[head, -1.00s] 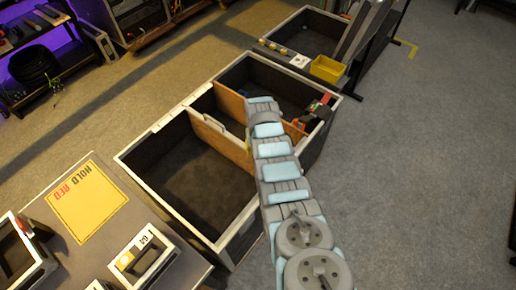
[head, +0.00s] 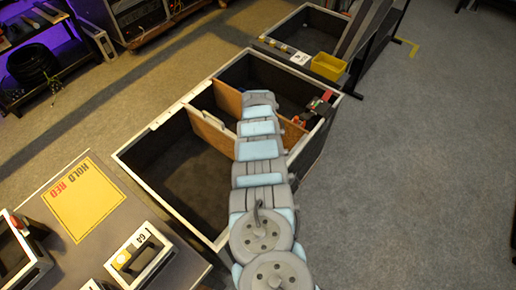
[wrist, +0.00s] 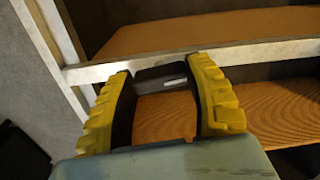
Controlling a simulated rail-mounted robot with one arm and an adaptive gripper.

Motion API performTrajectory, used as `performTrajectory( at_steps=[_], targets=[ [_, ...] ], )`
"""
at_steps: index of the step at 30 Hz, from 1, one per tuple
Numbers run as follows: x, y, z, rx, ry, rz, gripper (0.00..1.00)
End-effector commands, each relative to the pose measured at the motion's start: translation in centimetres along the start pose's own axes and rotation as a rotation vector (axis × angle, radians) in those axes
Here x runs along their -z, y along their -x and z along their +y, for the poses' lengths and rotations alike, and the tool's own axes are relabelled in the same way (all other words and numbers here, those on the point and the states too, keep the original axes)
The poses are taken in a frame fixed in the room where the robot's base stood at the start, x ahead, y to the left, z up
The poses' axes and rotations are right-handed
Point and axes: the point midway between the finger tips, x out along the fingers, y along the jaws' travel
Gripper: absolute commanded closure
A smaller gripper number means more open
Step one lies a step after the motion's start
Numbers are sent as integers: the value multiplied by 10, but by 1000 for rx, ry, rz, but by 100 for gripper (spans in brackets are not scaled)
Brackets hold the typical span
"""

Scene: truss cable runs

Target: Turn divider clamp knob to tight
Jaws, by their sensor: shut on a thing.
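The divider clamp knob (wrist: 162,76) is a dark block with a short white mark, seen in the wrist view at the metal rail's edge. The yellow ribbed fingers of my gripper (wrist: 160,84) stand on either side of it and are shut on it. The wooden divider (wrist: 165,118) shows between and below the fingers. In the head view, a divider (head: 216,134) crosses the open case (head: 160,137). My arm reaches over the case there and hides the knob and my fingers.
A red and black item (head: 320,104) sits at the case's right side. A second case with a yellow bin (head: 328,66) stands behind. A table with a yellow HOLD RED sheet (head: 84,200) and a boxed device (head: 140,256) is at lower left. The floor at right is clear.

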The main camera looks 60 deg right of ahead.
Motion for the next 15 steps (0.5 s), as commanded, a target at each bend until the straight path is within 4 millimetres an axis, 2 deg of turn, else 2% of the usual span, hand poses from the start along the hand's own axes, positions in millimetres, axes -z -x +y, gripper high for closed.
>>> performTrajectory(
  at_steps=[6,15],
  targets=[
    [-1,-2,0,0,-90,-2,82],
    [-1,-1,0,-1,-134,-1,82]
  ],
)
